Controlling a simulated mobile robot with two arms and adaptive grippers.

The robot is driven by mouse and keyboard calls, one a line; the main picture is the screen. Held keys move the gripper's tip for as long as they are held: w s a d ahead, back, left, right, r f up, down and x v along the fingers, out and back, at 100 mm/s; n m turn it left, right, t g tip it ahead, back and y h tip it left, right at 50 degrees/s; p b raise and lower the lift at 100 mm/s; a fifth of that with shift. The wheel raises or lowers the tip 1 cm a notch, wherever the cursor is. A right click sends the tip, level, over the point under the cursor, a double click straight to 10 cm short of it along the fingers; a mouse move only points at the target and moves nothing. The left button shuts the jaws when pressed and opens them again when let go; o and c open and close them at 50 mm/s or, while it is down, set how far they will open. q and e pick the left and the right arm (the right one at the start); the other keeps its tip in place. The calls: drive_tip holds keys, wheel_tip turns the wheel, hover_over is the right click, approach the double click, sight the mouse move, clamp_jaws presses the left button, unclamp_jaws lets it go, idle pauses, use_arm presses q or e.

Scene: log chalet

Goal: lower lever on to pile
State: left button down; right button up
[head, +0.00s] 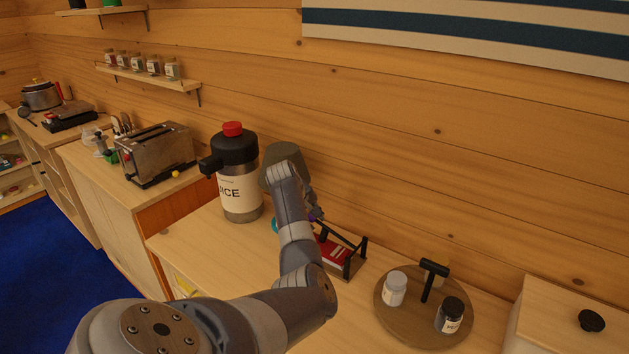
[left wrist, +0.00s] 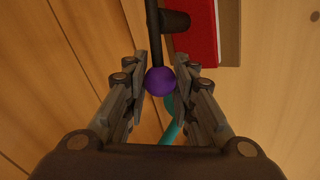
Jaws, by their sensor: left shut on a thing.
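The lever (left wrist: 155,38) is a thin black rod with a purple ball (left wrist: 160,81) at its end. In the left wrist view the ball sits between the fingers of my left gripper (left wrist: 160,88), which is shut on it. In the head view my left gripper (head: 315,214) is at the left end of the black-railed holder, and a bit of purple shows by the fingers. The red pile (head: 333,252) lies in this holder, below the black bar (head: 343,236). It also shows in the left wrist view (left wrist: 203,30), beside the rod. My arm hides part of the holder.
A juice dispenser (head: 238,175) stands left of my gripper. A teal curved thing (left wrist: 172,125) lies below the ball. A toaster (head: 158,155) is farther left.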

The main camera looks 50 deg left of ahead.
use_arm(q)
drive_tip(key=shift+a+f, duration=0.1)
drive_tip(key=shift+f, duration=0.9)
drive_tip(key=c, duration=1.3)
unclamp_jaws()
drive_tip(key=shift+w, duration=0.1)
drive_tip(key=v, duration=1.2)
